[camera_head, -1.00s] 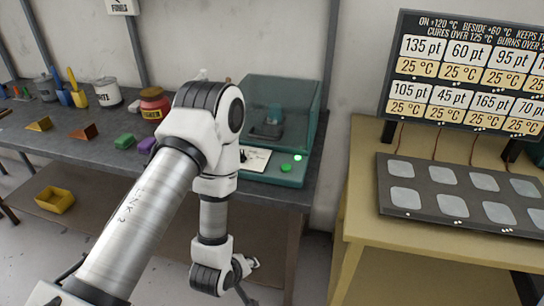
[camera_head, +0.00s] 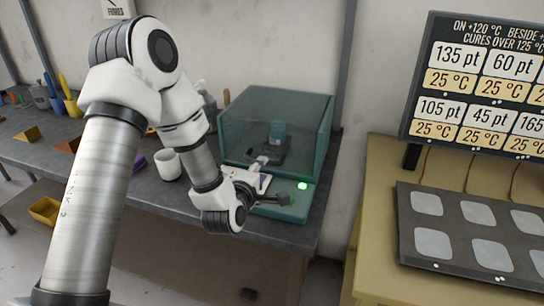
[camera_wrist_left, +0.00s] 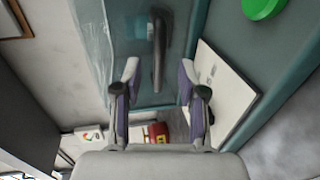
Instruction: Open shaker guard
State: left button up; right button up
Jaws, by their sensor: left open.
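The shaker stands on the grey bench with its clear teal guard (camera_head: 235,135) down over it. A dark bar-like part and a teal block (camera_head: 278,130) show at the guard. My left gripper (camera_head: 272,181) is open and empty in front of the guard, above the shaker's teal base (camera_head: 285,211). In the left wrist view the gripper (camera_wrist_left: 158,85) has its fingers apart, with the dark bar (camera_wrist_left: 158,52) ahead between them. I cannot tell how far off the bar is. A lit green button (camera_head: 302,185) is on the base. My right gripper is not in view.
A white card (camera_wrist_left: 222,85) lies on the base beside the fingers. A white cup (camera_head: 168,164) stands left of the shaker, near my arm. A tan table (camera_head: 378,215) with a panel of pads (camera_head: 460,225) stands at the right, with a sign board above.

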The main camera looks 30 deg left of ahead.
pick_arm(q)
jog(key=shift+w+a+r+p, duration=0.1)
jog(key=shift+w+a+p, duration=0.1)
jog(key=shift+w, duration=0.4)
jog(key=shift+w+a+p, duration=0.1)
jog(key=shift+w+p, duration=0.1)
jog(key=shift+w, duration=0.35)
jog(key=x, duration=0.4)
jog(key=shift+f, duration=0.45)
jog(key=shift+s+r, duration=0.2)
jog(key=shift+d, duration=0.1)
grip_shut()
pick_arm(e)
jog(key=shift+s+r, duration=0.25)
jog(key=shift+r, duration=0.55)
